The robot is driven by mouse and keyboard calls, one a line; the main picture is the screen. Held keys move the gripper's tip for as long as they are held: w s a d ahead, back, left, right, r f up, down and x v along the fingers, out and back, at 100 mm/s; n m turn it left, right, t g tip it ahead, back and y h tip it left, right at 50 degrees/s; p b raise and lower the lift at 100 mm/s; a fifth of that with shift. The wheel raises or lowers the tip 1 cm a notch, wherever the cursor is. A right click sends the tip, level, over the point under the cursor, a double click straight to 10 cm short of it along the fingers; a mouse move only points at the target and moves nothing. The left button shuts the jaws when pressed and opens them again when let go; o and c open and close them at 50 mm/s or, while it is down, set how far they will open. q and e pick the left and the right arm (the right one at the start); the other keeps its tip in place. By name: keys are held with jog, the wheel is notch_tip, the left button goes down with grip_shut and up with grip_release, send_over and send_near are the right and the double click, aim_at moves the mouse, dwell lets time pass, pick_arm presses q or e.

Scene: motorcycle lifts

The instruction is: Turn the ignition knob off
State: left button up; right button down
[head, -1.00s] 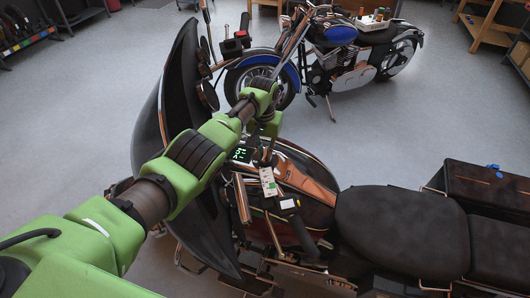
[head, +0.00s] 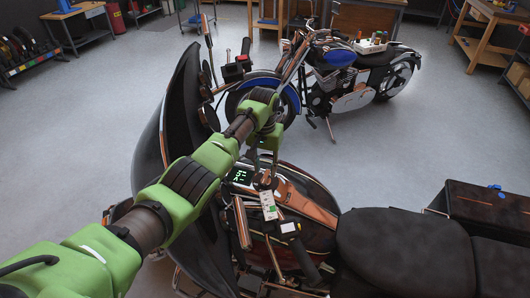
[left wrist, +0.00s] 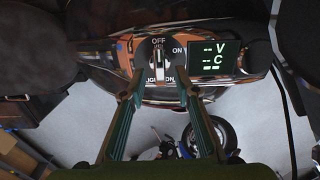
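The ignition knob (left wrist: 159,61) shows in the left wrist view on the motorcycle's dash panel, with OFF above it and ON to its right. Its pale bar stands upright in that picture, in line with OFF. My left gripper (left wrist: 159,73) has its fingers apart, one on each side of the knob; I cannot tell whether they touch it. In the head view my left gripper (head: 265,180) points down over the dash of the near motorcycle (head: 310,213), and the knob cannot be made out there. My right gripper is not in view.
A lit display (left wrist: 214,56) beside the knob shows dashes with V and C. It also shows in the head view (head: 240,176). A handlebar grip (head: 303,258) is close to my arm. A blue motorcycle (head: 345,85) stands behind. Open floor lies between the motorcycles.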

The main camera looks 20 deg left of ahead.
aim_at(265, 177)
pick_arm(q)
notch_tip(265, 177, up, 8)
jog(key=shift+s, duration=0.2)
dwell(0.5)
